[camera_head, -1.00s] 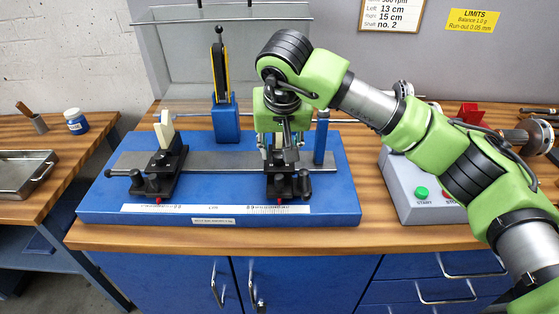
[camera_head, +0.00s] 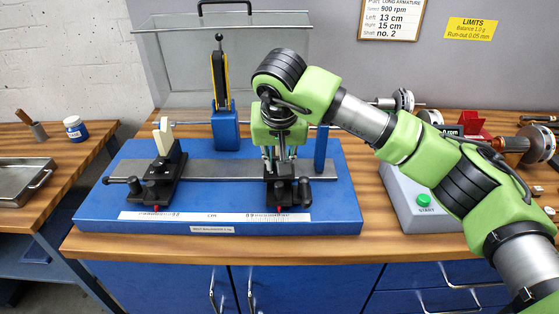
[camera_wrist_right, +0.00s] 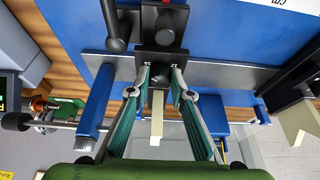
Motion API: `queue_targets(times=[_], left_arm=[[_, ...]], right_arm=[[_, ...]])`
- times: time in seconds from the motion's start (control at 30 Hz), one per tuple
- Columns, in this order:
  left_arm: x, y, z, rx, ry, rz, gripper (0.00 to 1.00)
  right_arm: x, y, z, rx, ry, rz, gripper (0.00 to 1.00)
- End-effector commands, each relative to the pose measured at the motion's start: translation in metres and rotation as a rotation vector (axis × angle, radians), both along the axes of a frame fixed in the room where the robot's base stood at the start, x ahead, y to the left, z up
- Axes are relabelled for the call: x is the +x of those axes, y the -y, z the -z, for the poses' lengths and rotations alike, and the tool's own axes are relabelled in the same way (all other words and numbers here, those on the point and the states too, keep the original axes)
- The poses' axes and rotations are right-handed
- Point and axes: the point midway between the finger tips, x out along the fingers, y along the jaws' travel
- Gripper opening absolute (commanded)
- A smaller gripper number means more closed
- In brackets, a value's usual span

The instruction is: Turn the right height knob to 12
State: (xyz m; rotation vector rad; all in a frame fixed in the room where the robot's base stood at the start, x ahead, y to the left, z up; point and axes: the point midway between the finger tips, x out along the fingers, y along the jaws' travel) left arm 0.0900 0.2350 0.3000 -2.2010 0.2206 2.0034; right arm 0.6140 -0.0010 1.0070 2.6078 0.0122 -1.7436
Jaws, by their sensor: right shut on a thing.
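The right support (camera_head: 282,192) stands on the rail of the blue balancing stand (camera_head: 120,205). It has a black base with side knobs and a pale upright piece, seen in the right wrist view (camera_wrist_right: 157,118). My right gripper (camera_head: 279,176) points down at this support. In the wrist view its fingertips (camera_wrist_right: 161,72) close on either side of a small black part, the right height knob (camera_wrist_right: 160,64), just in front of the pale piece. The knob's markings cannot be read. The left support (camera_head: 158,180) stands apart on the same rail. My left gripper is not in view.
A blue post (camera_head: 321,148) stands close right of my gripper. A blue holder with a yellow-black upright (camera_head: 220,85) stands behind the rail. The grey control box (camera_head: 405,195) is at the right. A sign (camera_head: 391,18) lists left 13 cm, right 15 cm.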

Motion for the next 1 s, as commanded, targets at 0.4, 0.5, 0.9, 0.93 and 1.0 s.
queue_targets(times=[0.4,0.5,0.9,0.93,1.0], left_arm=[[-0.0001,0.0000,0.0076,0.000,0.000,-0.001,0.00],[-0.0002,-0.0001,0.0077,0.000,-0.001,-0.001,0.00],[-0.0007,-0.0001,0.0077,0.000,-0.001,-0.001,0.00],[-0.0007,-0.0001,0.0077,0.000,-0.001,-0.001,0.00],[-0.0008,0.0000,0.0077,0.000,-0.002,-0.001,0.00]], right_arm=[[0.0008,-0.0027,-0.0004,-0.001,0.002,0.326,0.00],[0.0008,-0.0027,-0.0002,-0.001,0.002,0.342,0.00],[0.0007,-0.0027,-0.0001,0.000,0.001,0.341,0.37],[0.0007,-0.0027,-0.0001,0.000,0.001,0.341,0.37],[0.0006,-0.0027,0.0000,0.000,0.001,0.341,0.37]])
